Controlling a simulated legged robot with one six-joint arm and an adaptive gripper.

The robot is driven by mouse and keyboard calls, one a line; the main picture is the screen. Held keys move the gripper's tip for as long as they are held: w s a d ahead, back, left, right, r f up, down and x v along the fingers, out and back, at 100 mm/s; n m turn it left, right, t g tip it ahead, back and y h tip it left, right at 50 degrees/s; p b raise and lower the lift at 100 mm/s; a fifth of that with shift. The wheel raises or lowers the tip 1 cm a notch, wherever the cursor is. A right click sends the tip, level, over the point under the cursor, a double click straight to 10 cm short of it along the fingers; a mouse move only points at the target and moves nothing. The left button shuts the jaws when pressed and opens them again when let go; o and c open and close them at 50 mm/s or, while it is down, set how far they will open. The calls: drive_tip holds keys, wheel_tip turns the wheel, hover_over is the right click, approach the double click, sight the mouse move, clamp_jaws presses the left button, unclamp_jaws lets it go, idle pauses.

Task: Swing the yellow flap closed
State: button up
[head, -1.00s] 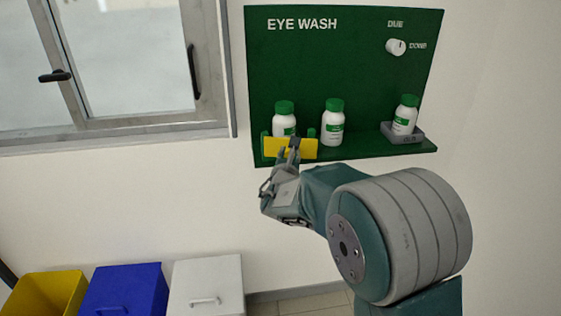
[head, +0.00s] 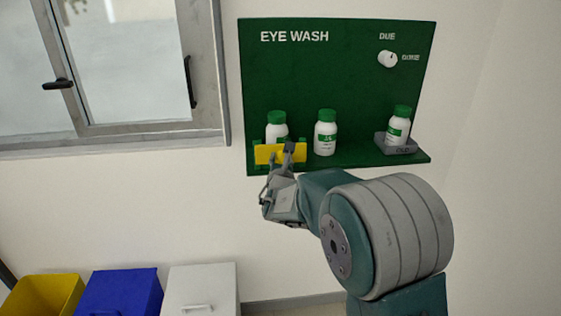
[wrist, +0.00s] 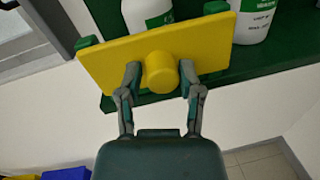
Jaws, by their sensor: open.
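The yellow flap (head: 265,154) stands across the front of the left bottle on the green shelf. In the wrist view the flap (wrist: 112,56) looks like a flat yellow plate with a round knob (wrist: 160,72) on its face, and it appears tilted in the picture. My gripper (wrist: 160,78) is open, with one fingertip on each side of the knob and gaps visible. In the head view my gripper (head: 281,152) is in front of the flap. Whether the fingertips touch the flap is unclear.
The green eye wash board (head: 300,75) carries a left bottle (head: 277,120), a middle bottle (head: 325,132) and a right bottle (head: 398,125) in a grey tray (head: 395,147). A white dial (head: 387,59) sits above. A window is left; yellow, blue and white bins stand below.

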drive_tip(key=shift+o, duration=0.3)
drive_tip(key=shift+f, duration=0.1)
drive_tip(key=shift+s, duration=0.1)
drive_tip(key=shift+s, duration=0.3)
drive_tip(key=s, duration=1.1)
drive_tip(key=shift+a, duration=0.3)
drive_tip(key=shift+s, duration=0.1)
